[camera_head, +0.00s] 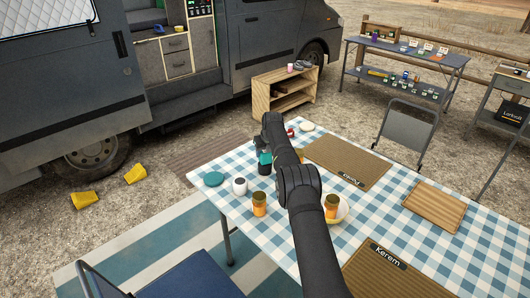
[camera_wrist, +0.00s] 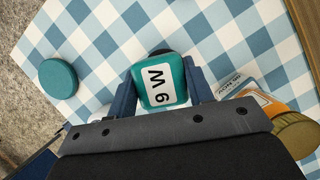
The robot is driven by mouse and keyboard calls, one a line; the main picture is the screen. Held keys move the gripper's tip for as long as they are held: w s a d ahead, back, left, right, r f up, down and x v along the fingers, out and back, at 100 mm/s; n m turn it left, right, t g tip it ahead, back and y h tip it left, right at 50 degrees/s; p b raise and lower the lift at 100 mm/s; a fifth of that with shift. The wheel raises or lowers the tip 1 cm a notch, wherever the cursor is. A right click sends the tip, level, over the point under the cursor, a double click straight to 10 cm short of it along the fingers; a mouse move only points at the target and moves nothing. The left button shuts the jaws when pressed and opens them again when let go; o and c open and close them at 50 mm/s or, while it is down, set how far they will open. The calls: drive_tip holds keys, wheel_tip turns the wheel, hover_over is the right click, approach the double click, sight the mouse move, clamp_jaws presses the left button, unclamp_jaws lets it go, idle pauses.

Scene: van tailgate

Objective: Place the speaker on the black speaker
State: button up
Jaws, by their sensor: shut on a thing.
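A teal speaker (camera_wrist: 163,80) with a white label bearing a "W" and a digit is between the two fingers of my gripper (camera_wrist: 160,92), which is shut on it. In the head view the teal speaker (camera_head: 265,157) shows small at the end of my arm, over the table's left part. A dark object, likely the black speaker (camera_head: 264,169), shows directly below it there. In the wrist view only a dark edge (camera_wrist: 161,51) shows past the teal speaker; the rest is hidden. I cannot tell whether the two touch.
A round teal object (camera_head: 213,179), a white jar (camera_head: 239,186) and an orange jar (camera_head: 259,204) stand near the left edge of the checked table (camera_head: 285,240). A brown mat (camera_head: 348,160) lies right of my arm.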

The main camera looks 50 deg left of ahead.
drive_tip(key=shift+f, duration=0.15)
drive_tip(key=o, duration=1.1)
drive_tip(key=shift+v, duration=0.85)
drive_tip(key=v, duration=1)
drive_tip(key=shift+r, duration=0.3)
